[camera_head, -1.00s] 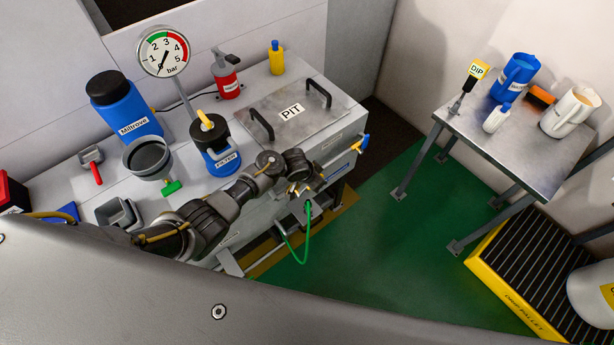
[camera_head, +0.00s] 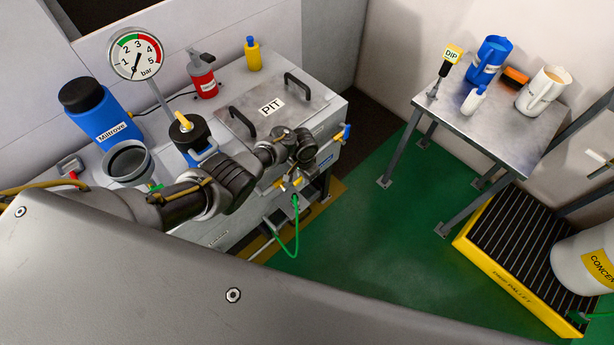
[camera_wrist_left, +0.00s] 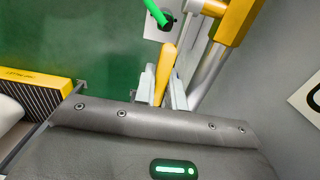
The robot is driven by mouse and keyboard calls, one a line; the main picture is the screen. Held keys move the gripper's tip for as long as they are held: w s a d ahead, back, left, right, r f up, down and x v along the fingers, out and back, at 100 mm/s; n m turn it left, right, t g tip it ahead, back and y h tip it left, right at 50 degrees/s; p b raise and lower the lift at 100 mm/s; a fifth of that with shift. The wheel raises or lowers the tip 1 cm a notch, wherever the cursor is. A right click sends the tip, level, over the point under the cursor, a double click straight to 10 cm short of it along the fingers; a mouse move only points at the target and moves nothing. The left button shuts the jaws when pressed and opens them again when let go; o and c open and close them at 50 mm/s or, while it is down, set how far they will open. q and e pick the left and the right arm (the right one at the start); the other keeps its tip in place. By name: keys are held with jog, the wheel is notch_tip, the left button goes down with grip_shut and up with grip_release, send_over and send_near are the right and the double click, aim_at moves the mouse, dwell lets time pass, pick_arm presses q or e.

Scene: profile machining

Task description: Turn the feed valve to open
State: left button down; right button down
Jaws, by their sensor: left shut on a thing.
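In the left wrist view a slim yellow lever (camera_wrist_left: 168,62), which looks like the feed valve handle, stands between the pale fingers of my left gripper (camera_wrist_left: 163,92). The gripper is shut on it. In the head view my left arm reaches across the bench to its front face, where small yellow parts (camera_head: 297,183) show beside the wrist; the valve body is mostly hidden there. A green hose (camera_head: 297,235) hangs just below and also shows in the wrist view (camera_wrist_left: 155,14). The pressure gauge (camera_head: 136,54) has its needle near 0. My right gripper is out of view.
The bench carries a PIT lid (camera_head: 240,122) with two black handles, a blue Miltrove bottle (camera_head: 105,122) and a grey funnel cup (camera_head: 127,160). A blue-and-yellow handle (camera_head: 346,131) sticks out at the bench corner. The green floor (camera_head: 375,235) is clear towards the steel table (camera_head: 500,130).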

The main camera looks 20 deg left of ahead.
pick_arm(q)
jog(key=shift+s+f, duration=0.15)
jog(key=c, duration=1.6)
grip_release()
jog(key=shift+o, duration=0.7)
notch_tip(320, 180, up, 7)
jog(key=p, duration=0.7)
jog(key=shift+d+r+p, duration=0.1)
jog(key=shift+r+p, duration=0.45)
jog(key=shift+p, duration=0.15)
